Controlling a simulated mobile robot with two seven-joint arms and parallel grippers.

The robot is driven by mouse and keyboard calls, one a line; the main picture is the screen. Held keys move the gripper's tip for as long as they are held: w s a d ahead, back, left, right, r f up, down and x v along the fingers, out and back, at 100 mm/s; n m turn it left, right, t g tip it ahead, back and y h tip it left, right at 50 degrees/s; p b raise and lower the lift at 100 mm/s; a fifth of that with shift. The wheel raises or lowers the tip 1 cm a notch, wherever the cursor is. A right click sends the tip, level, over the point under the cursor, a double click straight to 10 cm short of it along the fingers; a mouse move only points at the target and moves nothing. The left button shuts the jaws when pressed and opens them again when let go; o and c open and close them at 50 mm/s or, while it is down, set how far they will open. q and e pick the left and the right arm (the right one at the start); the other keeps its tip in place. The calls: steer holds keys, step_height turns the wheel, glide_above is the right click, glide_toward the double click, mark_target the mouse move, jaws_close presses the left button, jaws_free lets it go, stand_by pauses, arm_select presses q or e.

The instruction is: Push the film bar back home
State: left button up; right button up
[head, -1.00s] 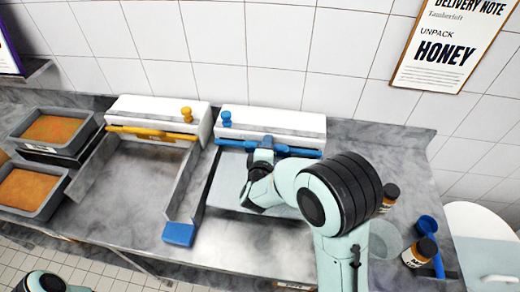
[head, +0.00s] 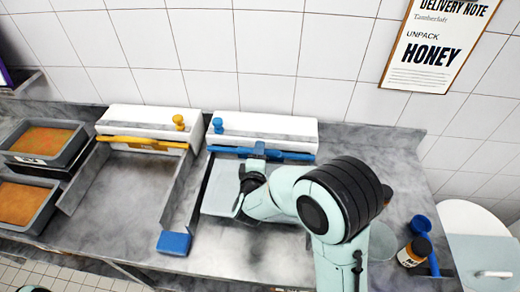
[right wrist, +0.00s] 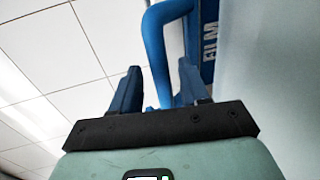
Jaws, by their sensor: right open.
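The film bar (head: 292,156) is a blue bar lying across the front of the right white dispenser (head: 275,132), at the back end of a pale panel (head: 218,192). In the right wrist view a blue looped handle and a blue face lettered FILM (right wrist: 209,42) show close up. My right gripper (head: 258,153) is at the middle of the bar. In the right wrist view its open fingers (right wrist: 158,88) stand either side of the blue handle tube (right wrist: 160,55); whether they touch it I cannot tell. My left gripper is not in view.
A left dispenser (head: 150,122) has a yellow bar (head: 142,143). A blue block (head: 174,243) sits at the front between the bays. Grey trays of orange food (head: 42,137) stand at left. A jar (head: 414,250) and blue scoop (head: 421,224) stand at right. A tiled wall is behind.

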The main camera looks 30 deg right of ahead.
steer(key=v, duration=1)
steer(key=shift+s+a, duration=0.2)
steer(key=shift+a, duration=0.05)
